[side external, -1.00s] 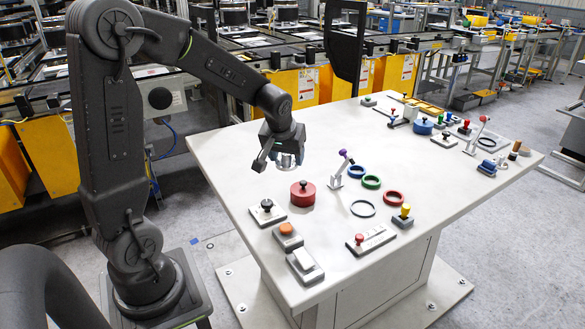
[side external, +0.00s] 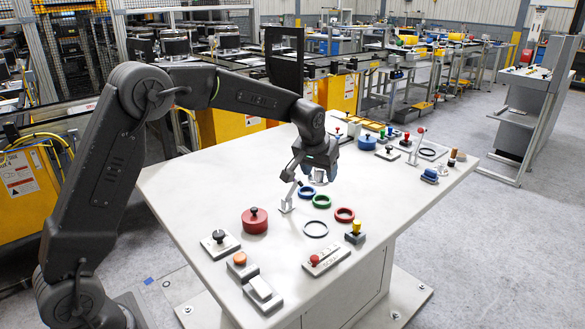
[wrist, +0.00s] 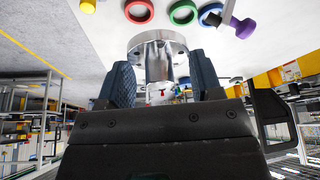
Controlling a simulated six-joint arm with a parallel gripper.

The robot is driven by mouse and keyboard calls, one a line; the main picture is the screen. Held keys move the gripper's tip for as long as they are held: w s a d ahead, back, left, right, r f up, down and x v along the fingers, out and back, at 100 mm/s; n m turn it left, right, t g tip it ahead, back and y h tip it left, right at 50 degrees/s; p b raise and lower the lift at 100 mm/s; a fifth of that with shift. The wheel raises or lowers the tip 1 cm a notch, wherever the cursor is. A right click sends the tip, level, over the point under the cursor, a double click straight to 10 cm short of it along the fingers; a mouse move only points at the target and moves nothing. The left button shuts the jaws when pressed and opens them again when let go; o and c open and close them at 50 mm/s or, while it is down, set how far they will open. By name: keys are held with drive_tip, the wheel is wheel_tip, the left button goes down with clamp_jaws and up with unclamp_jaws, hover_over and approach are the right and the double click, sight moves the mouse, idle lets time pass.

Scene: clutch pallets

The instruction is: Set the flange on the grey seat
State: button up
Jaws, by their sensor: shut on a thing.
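A shiny metal flange (wrist: 158,48) is held between the two blue fingers of my gripper (wrist: 162,80) in the wrist view. In the side external view my gripper (side external: 319,168) is above the table, behind the colored rings, and the flange is hard to make out below it. A thin dark grey ring (side external: 304,233), which appears to be the grey seat, lies flat and empty on the table, nearer the camera than my gripper. I cannot pick it out in the wrist view.
A blue ring (side external: 306,193), a green ring (side external: 321,201) and a red ring (side external: 344,214) lie near the grey one. A purple-tipped lever (side external: 287,206) stands beside the blue ring. A red cylinder (side external: 254,223) and several knobbed blocks stand around. The table's left part is clear.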

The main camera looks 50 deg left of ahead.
approach(318, 226)
drive_tip(key=x, duration=0.5)
drive_tip(key=shift+w+f, duration=0.1)
drive_tip(key=shift+w, duration=0.15)
drive_tip(key=shift+f, duration=0.2)
idle(2.0)
drive_tip(key=shift+r, duration=0.6)
drive_tip(key=shift+f, duration=0.5)
idle(1.4)
drive_tip(key=shift+r, duration=0.4)
drive_tip(key=shift+f, duration=0.7)
idle(0.9)
